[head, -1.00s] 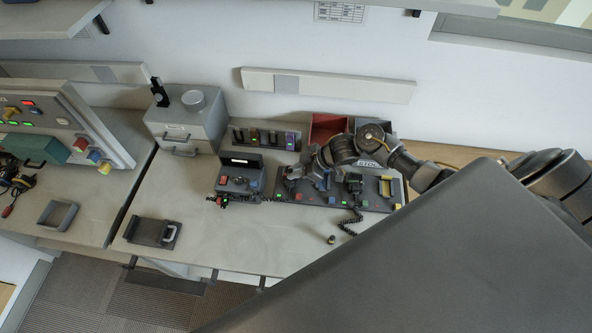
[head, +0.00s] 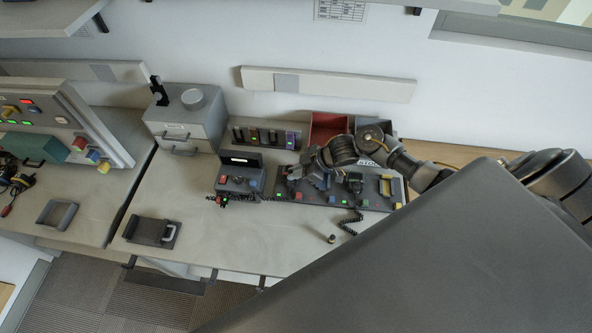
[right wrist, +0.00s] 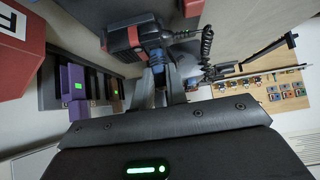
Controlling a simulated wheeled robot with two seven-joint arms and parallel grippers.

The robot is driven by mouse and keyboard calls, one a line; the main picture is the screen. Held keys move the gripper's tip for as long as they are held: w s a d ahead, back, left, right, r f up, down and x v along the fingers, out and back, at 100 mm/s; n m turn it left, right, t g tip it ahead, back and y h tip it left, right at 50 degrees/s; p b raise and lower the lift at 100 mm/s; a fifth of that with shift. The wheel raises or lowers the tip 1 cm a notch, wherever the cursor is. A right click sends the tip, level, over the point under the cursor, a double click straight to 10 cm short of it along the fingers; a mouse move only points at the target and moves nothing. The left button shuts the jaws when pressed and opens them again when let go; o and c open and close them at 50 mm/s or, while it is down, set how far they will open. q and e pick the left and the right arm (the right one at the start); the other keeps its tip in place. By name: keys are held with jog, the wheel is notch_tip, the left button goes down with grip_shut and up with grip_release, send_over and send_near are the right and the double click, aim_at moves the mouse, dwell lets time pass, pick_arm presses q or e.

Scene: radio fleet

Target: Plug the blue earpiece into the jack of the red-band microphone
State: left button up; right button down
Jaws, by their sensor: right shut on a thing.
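The red-band microphone (right wrist: 128,37) is a dark block with a red stripe, at the top of the right wrist view, with a coiled black cord to its right. My right gripper (right wrist: 160,82) is shut on the blue earpiece (right wrist: 157,58), just below the microphone's near end. The earpiece looks close to or touching that end; the jack is hidden, so I cannot tell whether it is in. In the head view my right gripper (head: 318,180) is low over the left part of the long dark console (head: 317,198). My left gripper is not in view.
A desk radio (head: 240,180) stands left of the console, with a charger rack (head: 268,137) behind it. A red bin (head: 328,125) is behind my right arm. A dark tray (head: 150,232) lies front left. The table front (head: 235,235) is mostly clear; a small knob (head: 332,239) stands there.

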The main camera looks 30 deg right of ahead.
jog(key=shift+f, duration=0.1)
dwell(0.5)
jog(key=c, duration=1.6)
grip_release()
jog(key=shift+o, duration=1.4)
jog(key=shift+f, duration=0.2)
jog(key=shift+s+a, duration=0.1)
jog(key=shift+s, duration=0.05)
jog(key=b+v, duration=0.2)
jog(key=v, duration=0.9)
jog(key=shift+w+r, duration=0.15)
jog(key=shift+w, duration=0.15)
jog(key=shift+d, duration=0.2)
